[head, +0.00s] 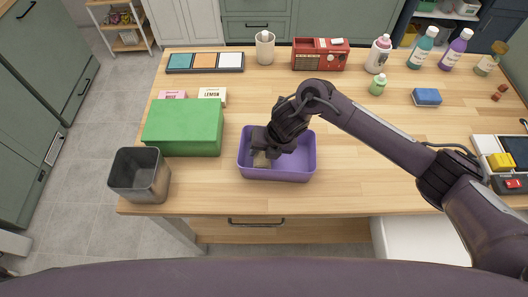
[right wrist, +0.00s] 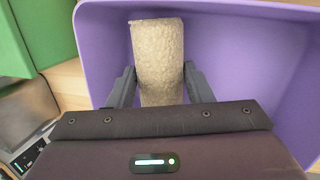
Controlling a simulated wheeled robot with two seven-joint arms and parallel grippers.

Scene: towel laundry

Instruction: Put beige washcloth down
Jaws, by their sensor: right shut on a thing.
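The beige washcloth (right wrist: 158,50) is a rolled or folded textured piece between the fingers of my right gripper (right wrist: 160,88) in the right wrist view. The right gripper is shut on it. In the head view a small part of the washcloth (head: 261,160) shows below the right gripper (head: 262,150), inside the purple bin (head: 277,175). The gripper hides most of the cloth there. The purple bin's walls (right wrist: 235,45) surround the cloth in the right wrist view. I cannot tell whether the cloth touches the bin floor. My left gripper is not in view.
A green box (head: 183,128) stands left of the purple bin, with a grey metal bin (head: 140,176) at the table's front left corner.

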